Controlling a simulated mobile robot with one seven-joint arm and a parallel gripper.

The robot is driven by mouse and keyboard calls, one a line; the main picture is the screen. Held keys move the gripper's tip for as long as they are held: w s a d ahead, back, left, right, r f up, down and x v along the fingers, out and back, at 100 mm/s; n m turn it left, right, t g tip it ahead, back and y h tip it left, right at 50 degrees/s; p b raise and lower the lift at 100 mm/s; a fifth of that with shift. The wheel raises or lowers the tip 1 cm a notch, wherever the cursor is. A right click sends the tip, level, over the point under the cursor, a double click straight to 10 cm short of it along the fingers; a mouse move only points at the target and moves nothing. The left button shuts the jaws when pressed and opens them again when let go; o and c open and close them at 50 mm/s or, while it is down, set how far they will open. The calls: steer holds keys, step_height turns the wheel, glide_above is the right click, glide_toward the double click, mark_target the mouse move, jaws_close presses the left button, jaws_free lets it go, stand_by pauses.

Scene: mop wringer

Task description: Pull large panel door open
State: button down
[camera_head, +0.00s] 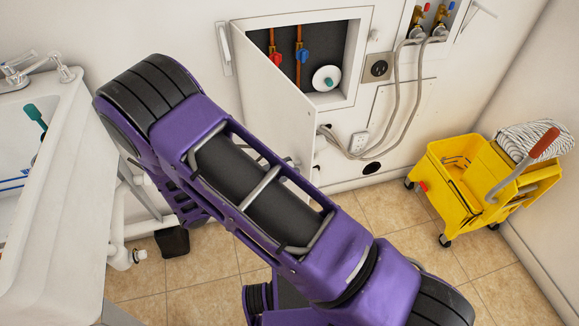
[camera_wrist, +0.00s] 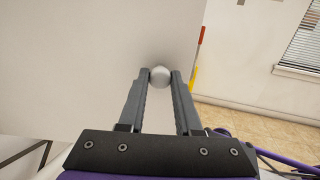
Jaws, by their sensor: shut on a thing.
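The large panel door (camera_head: 262,92) is a white hinged panel, standing open and swung out from the wall. Behind it a recessed box (camera_head: 347,60) shows copper pipes with a red valve handle (camera_head: 276,58) and a blue valve handle (camera_head: 303,56). In the wrist view the door's white face (camera_wrist: 90,50) fills the left and middle. My gripper (camera_wrist: 160,75) is shut on a round pale knob (camera_wrist: 160,77) on that face, one finger on each side. In the head view my purple arm hides the gripper, the knob and the door's lower part.
A white sink (camera_head: 50,150) stands at the left, close to my arm. A yellow mop bucket (camera_head: 470,175) with a mop stands at the right. Grey hoses (camera_head: 400,100) hang on the wall right of the box. Tiled floor (camera_head: 390,207) is clear between the arm and bucket.

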steer(key=shift+w+a+r, duration=0.1)
steer(key=c, duration=0.6)
jaws_free()
steer(key=v, duration=1.7)
steer(key=shift+a, duration=0.15)
